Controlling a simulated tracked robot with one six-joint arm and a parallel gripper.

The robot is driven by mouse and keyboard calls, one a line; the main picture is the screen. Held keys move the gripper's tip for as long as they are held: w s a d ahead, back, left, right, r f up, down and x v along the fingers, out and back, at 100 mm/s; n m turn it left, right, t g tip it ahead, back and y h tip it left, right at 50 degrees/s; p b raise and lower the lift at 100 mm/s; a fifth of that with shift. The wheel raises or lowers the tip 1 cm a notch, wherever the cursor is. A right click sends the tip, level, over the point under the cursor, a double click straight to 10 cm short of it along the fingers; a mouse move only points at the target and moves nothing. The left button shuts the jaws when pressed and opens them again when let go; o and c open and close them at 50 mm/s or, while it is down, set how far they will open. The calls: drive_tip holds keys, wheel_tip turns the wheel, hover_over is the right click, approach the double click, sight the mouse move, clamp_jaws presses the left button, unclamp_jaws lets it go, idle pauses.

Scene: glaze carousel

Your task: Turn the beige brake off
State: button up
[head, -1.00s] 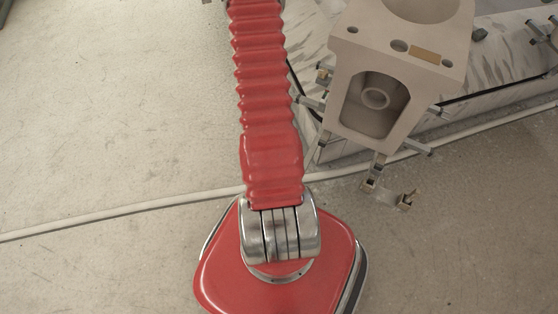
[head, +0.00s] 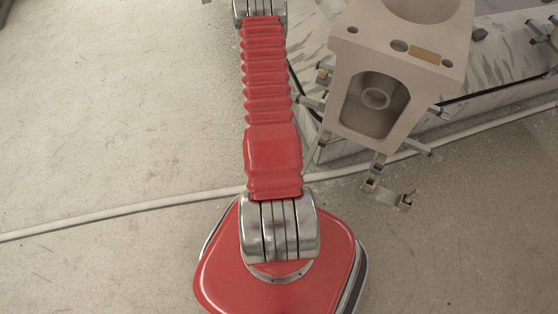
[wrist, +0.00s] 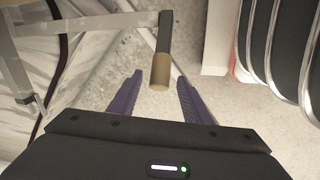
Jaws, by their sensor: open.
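In the wrist view a beige-brown cylindrical grip (wrist: 161,72) sits on the end of a dark grey bar, which comes down from the top of the picture. I take it for the beige brake's handle. My gripper (wrist: 160,79) has two purple fingers, spread open and empty. The end of the grip shows between the two fingertips in the picture, with a gap on each side. I cannot tell its depth relative to the fingers. The head view does not show my gripper, and I cannot single out the brake there.
In the head view a beige housing (head: 343,58) with a recessed opening stands at the upper right, by a grey-streaked structure (head: 505,35) with metal brackets (head: 405,201). A pale cable (head: 110,212) crosses the floor.

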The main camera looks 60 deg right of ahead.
drive_tip(key=shift+s+d+f, duration=0.1)
drive_tip(key=shift+d+f, duration=0.1)
drive_tip(key=shift+f, duration=0.8)
drive_tip(key=shift+d+f, duration=0.2)
drive_tip(key=shift+f, duration=0.75)
drive_tip(key=shift+c, duration=0.5)
clamp_jaws()
drive_tip(key=shift+d, duration=0.1)
